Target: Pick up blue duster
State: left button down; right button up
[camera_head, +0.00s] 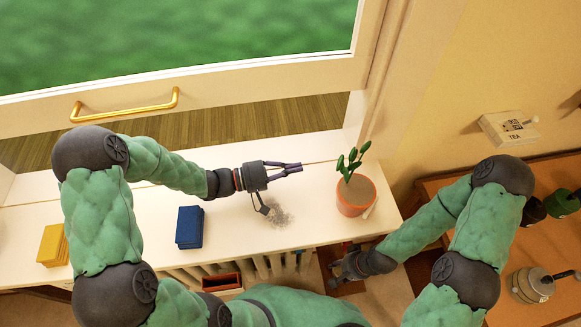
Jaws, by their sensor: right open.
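The blue duster (190,227) is a small dark blue block lying on the white sill-like surface, left of centre. My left gripper (301,168) is above that surface, to the right of the duster and apart from it. Its fingers point right, with nothing seen between them; whether they are open or shut is unclear. My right gripper (334,275) is low, by the front edge of the white surface below the plant pot. It is open and partly hidden, and no held object shows.
A yellow block (53,246) lies at the left. Grey dust (280,215) is scattered under my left gripper. An orange plant pot (354,197) stands near the right end. A window with a gold handle (124,107) is behind. A red-brown box (222,282) is below the front edge.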

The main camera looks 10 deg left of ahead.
aim_at(190, 223)
jog(key=k+l, duration=0.45)
jog(key=l, duration=0.25)
jog(key=k+l, duration=0.25)
jog(key=l, duration=0.1)
